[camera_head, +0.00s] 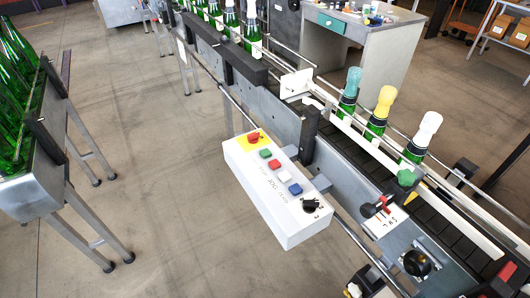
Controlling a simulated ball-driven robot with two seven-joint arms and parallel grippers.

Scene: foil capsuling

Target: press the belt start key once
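A white control box (262,197) is mounted on the near side of the conveyor, in the middle of the head view. Its top carries a row of small keys: green (265,153), red (274,163), white (283,174) and blue (295,188). A red mushroom button (252,137) sits on a yellow patch at the far end, and a black rotary knob (311,205) at the near end. The printed labels are too small to read, so I cannot tell which key is belt start. Neither gripper is in view, and nothing covers the keys.
The conveyor belt (440,222) runs behind the box, carrying green bottles with teal (350,85), yellow (383,100) and white (428,125) tops. A second panel with a black knob (417,263) stands at lower right. A bottle bin (45,185) stands left. Floor left of the box is clear.

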